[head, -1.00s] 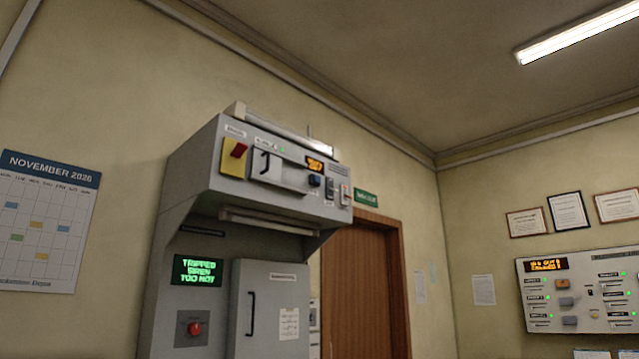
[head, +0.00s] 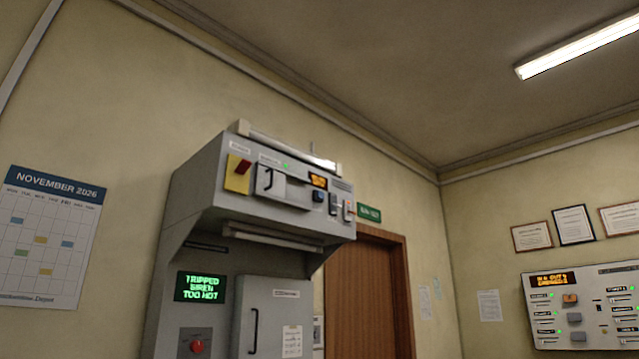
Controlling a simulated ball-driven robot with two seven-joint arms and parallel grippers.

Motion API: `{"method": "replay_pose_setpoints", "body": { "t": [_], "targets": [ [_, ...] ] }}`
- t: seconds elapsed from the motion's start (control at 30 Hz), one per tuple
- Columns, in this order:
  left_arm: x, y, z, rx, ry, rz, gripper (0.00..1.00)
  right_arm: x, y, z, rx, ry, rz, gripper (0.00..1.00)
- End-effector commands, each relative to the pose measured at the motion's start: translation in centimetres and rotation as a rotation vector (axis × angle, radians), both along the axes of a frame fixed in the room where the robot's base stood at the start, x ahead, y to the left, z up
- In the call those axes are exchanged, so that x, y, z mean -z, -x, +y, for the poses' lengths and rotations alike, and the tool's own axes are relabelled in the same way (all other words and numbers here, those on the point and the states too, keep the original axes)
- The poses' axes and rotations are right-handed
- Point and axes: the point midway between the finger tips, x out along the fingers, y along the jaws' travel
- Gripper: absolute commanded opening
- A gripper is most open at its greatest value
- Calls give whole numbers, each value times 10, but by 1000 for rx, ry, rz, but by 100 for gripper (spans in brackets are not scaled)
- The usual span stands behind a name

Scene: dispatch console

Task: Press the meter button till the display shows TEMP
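A grey console cabinet (head: 200,185) stands against the left wall. Its sloped upper panel has a small amber display (head: 318,181) whose text is too small to read. A blue button (head: 318,196) sits just below that display; I cannot tell for sure that it is the meter button. A green display (head: 200,287) lower on the cabinet reads TRIPPED SIREN TOO HOT. Neither of my grippers shows in the head view.
The upper panel also has a red lever on a yellow plate (head: 238,174) and switches (head: 348,211). Below are a red knob (head: 197,346) and a grey door (head: 275,310). A second panel (head: 585,300) hangs on the right wall. A brown door (head: 365,290) stands between.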

Motion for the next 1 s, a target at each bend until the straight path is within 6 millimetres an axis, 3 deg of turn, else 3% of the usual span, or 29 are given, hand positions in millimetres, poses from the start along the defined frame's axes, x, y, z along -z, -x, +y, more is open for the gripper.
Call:
{"method": "replay_pose_setpoints", "body": {
  "t": [0.33,0.47,1.0],
  "targets": [
    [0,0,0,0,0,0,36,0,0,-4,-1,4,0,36],
    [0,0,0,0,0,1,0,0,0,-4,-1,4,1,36],
    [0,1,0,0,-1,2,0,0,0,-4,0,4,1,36]
  ]
}}
